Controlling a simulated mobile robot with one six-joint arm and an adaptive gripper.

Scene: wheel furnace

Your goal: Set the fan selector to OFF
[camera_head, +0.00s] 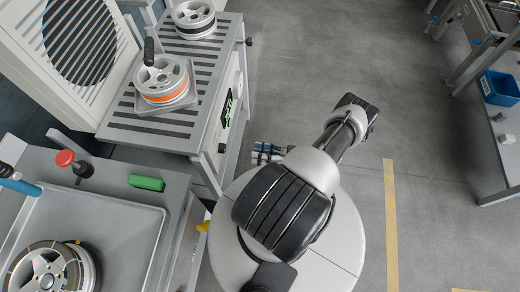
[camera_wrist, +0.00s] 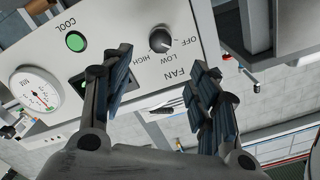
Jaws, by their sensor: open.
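The fan selector (camera_wrist: 160,40) is a dark round knob on a light panel in the wrist view, with OFF, LOW, HIGH and FAN printed near it. OFF is to the right of the knob. I cannot clearly tell which label its pointer faces. My gripper (camera_wrist: 160,61) is open, with its two dark ribbed fingers spread on either side in the picture and the knob showing beyond the gap. Nothing is between the fingers.
A green COOL button (camera_wrist: 75,41) and a round gauge (camera_wrist: 35,91) are on the same panel. The slatted bench (camera_head: 150,121) bears wheels, one with an orange band (camera_head: 163,80). A metal tray table (camera_head: 120,215) stands at lower left.

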